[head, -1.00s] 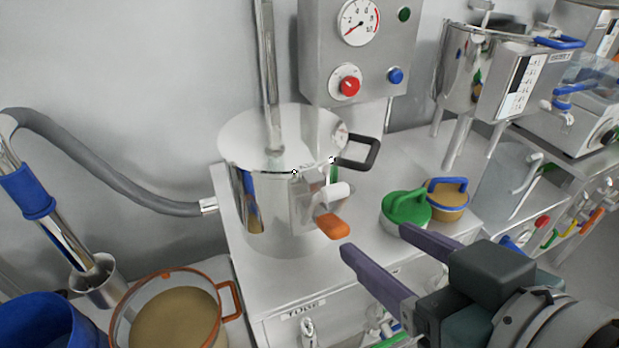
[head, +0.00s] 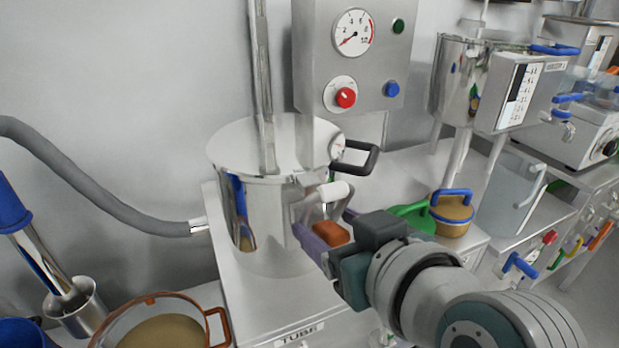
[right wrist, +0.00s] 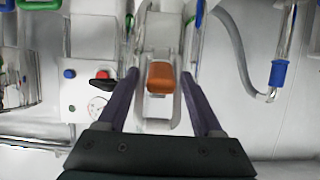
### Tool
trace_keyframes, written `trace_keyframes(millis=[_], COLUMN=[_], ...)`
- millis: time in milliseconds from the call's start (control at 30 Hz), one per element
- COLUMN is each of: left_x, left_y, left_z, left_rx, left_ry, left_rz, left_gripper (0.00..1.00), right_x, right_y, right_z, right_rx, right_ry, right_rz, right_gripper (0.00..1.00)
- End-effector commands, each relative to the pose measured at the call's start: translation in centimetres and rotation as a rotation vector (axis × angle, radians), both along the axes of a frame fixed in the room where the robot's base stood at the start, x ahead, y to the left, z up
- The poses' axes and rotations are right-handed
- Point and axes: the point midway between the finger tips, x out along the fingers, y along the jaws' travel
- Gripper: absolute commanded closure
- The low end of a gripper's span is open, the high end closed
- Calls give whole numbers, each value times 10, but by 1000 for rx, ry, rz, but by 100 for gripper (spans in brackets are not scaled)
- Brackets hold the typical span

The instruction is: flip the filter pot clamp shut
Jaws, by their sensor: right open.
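The steel filter pot (head: 276,225) stands on the white cabinet with its lid on. Its clamp is on the pot's front right side, with a white roller (head: 333,192) and an orange-tipped lever (head: 331,234) pointing outward and down. My right gripper (head: 322,221) is open, its purple fingers either side of the orange tip. In the right wrist view the orange tip (right wrist: 160,78) lies between the spread fingers (right wrist: 160,86), with gaps showing on both sides. I cannot tell whether the lever touches a finger. My left gripper is not in view.
A gauge box (head: 354,60) is behind the pot, and a black handle (head: 362,160) juts from the pot's right. A grey hose (head: 90,195) joins at left.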

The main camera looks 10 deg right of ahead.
Motion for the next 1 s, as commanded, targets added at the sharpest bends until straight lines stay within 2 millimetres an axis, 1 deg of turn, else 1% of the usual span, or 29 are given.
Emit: trace_keyframes(millis=[233,833,1000], left_x=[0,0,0], left_y=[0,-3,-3], left_z=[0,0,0], left_rx=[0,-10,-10], left_ry=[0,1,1], left_rz=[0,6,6], left_gripper=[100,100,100], right_x=[1,1,1], right_y=[0,0,0], right_z=[0,0,0], right_rx=[0,0,0], right_ry=[0,0,0], right_rz=[0,0,0], right_gripper=[32,100,100])
